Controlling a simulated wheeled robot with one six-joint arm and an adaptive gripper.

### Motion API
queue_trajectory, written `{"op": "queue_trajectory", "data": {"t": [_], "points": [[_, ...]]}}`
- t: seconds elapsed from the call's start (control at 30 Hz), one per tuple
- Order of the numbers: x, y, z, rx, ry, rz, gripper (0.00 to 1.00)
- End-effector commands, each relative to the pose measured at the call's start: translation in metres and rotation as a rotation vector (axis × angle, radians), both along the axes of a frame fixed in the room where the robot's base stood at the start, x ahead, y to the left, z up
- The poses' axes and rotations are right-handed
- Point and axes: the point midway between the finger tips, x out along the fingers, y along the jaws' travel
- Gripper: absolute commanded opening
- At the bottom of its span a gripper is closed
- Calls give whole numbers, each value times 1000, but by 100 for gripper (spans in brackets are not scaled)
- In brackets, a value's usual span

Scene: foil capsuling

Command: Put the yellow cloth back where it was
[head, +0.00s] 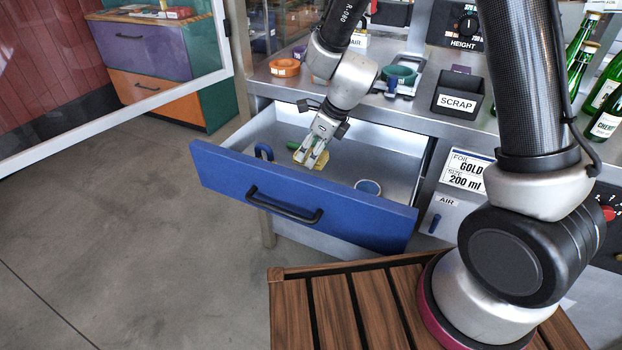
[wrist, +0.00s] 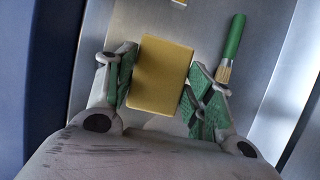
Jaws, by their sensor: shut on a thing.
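The yellow cloth (wrist: 160,76) is a flat, neat rectangle between the green-padded fingers of my gripper (wrist: 160,88) in the wrist view. The fingers are shut on its two long sides. In the head view my gripper (head: 314,158) reaches down into the open drawer with the blue front (head: 225,176), and the cloth (head: 321,161) shows partly at the fingertips. I cannot tell whether the cloth touches the drawer floor.
A green-handled brush (wrist: 233,40) lies close to the right finger. The counter above holds a scrap bin (head: 457,95) and an orange ring (head: 285,67).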

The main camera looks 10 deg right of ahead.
Motion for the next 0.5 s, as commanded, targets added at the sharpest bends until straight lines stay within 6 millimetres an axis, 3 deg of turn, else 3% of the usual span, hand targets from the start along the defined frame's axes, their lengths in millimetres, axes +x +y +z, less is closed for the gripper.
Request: {"op": "queue_trajectory", "data": {"t": [0.13,0.5], "points": [[0,-1,-31,-2,4,-3,31],[0,-1,-78,-2,4,-3,31]]}}
